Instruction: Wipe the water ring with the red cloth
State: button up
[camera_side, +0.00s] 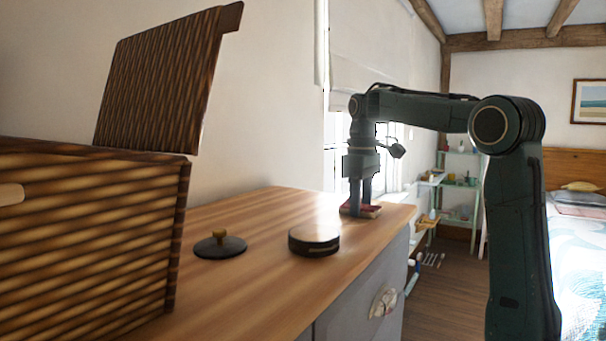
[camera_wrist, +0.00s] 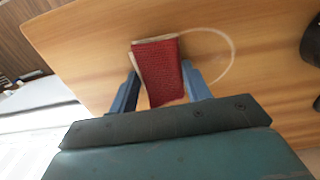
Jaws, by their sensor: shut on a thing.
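The red cloth (camera_wrist: 161,72) is folded, with a pale edge along its left and top sides, and sits between the fingers of my gripper (camera_wrist: 166,88) in the wrist view. My gripper is shut on it. In the side view my gripper (camera_side: 361,207) points down at the far end of the wooden dresser top, and the red cloth (camera_side: 370,210) shows low at the fingertips, at the surface. The water ring (camera_wrist: 233,62) is a pale curved line on the wood, right of the cloth in the wrist view. The cloth hides part of the ring's left side.
A round dark tin (camera_side: 314,240) and a black lid with a knob (camera_side: 220,245) stand on the dresser top (camera_side: 270,285). A large wicker basket (camera_side: 85,235) with a raised lid fills the left. The dresser's edge lies close to my gripper.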

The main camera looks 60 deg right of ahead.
aim_at(343, 224)
jog(key=shift+a, duration=4.2)
jog(key=shift+w+d, duration=0.1)
jog(key=shift+d, duration=4.15)
jog(key=shift+a, duration=4.3)
notch_tip(343, 224, up, 8)
jog(key=shift+d+r, duration=0.1)
